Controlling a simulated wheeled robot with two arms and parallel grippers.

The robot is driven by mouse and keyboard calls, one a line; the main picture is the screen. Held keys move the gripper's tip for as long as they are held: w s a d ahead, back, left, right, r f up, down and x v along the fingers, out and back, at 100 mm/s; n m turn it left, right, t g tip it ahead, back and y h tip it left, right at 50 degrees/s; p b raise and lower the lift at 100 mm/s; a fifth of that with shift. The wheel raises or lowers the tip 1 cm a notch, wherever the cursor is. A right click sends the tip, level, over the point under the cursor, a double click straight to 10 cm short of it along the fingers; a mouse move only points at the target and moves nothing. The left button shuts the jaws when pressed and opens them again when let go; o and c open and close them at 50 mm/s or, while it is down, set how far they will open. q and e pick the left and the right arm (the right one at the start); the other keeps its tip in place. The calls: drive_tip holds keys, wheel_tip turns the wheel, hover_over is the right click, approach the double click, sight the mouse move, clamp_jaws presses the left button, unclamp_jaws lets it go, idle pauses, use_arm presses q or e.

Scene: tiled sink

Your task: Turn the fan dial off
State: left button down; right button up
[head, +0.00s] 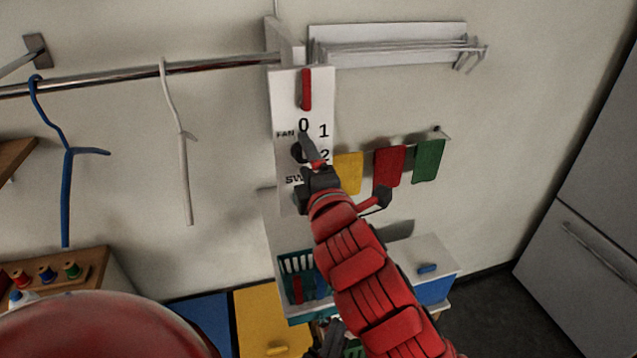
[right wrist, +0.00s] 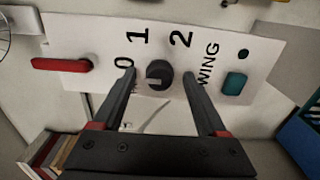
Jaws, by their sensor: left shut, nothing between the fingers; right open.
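The fan dial (right wrist: 158,75) is a round black knob on a white wall panel (right wrist: 90,40) marked 0, 1 and 2. It has a pale mark on its face, but I cannot tell which number it points to. In the head view the panel (head: 287,90) hangs below the rail, and my right gripper hides part of the dial. My right gripper (head: 312,158) is open at the panel; in the right wrist view its fingers (right wrist: 160,88) are on either side of the dial, with visible gaps. My left gripper (head: 328,340) is shut and empty, low at the bottom edge of the head view.
A red lever (right wrist: 62,65) and a teal button (right wrist: 235,82) are on the same panel. Yellow (head: 349,172), red (head: 389,163) and green (head: 428,160) cloths hang to the right. Blue (head: 67,190) and white (head: 185,180) hangers hang left. A teal basket (head: 296,264) stands below.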

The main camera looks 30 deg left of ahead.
drive_tip(key=b+v, duration=1.7)
drive_tip(key=b, duration=0.2)
drive_tip(key=shift+s, duration=0.1)
